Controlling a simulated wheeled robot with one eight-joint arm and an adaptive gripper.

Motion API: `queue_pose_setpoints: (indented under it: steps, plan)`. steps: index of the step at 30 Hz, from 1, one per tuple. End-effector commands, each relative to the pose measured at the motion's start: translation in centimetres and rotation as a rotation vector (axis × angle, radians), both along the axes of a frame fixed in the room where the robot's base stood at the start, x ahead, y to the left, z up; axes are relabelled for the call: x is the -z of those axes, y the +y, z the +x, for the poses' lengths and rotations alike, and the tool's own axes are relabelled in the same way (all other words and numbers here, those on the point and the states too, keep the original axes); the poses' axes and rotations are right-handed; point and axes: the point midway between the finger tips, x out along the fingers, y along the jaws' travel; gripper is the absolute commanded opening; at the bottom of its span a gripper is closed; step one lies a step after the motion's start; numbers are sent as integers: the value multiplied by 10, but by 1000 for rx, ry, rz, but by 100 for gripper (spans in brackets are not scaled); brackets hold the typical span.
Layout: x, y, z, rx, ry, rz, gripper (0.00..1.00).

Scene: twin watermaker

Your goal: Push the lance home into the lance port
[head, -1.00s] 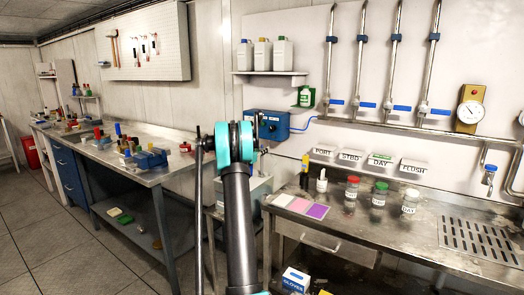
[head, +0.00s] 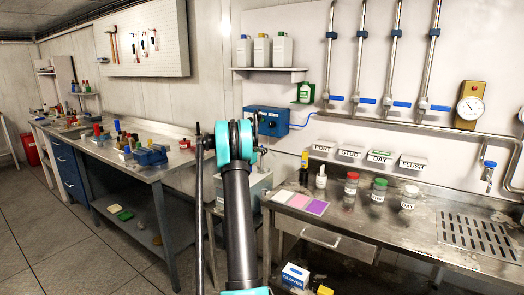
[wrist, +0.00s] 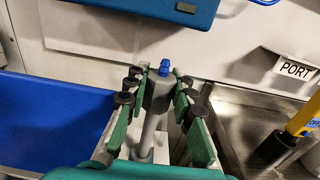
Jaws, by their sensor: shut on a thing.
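In the wrist view my gripper (wrist: 160,84) has its green fingers with dark pads closed on the grey body of the lance (wrist: 158,96). The lance has a blue tip fitting (wrist: 165,67) and a grey shaft (wrist: 149,132) running down the picture between the fingers. The lower end of the shaft is hidden by my gripper, and I cannot make out the lance port or whether the shaft is in it. A pale grey box (head: 258,188) stands partly behind my arm, between the benches.
A blue wall unit (head: 268,122) with a blue tube is above and beyond the gripper. The steel bench (head: 420,225) at right bears jars, coloured cards and a yellow-and-black tool (wrist: 295,130). A cluttered workbench (head: 150,172) is at left. Floor (head: 70,245) at left is clear.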

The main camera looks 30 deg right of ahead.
Motion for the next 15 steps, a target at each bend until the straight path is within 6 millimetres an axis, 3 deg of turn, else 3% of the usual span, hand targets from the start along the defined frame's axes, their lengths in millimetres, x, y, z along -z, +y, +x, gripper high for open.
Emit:
queue_pose_setpoints:
  steps: [15]
  plan:
    - [11,2,3,-6,0,0,3]
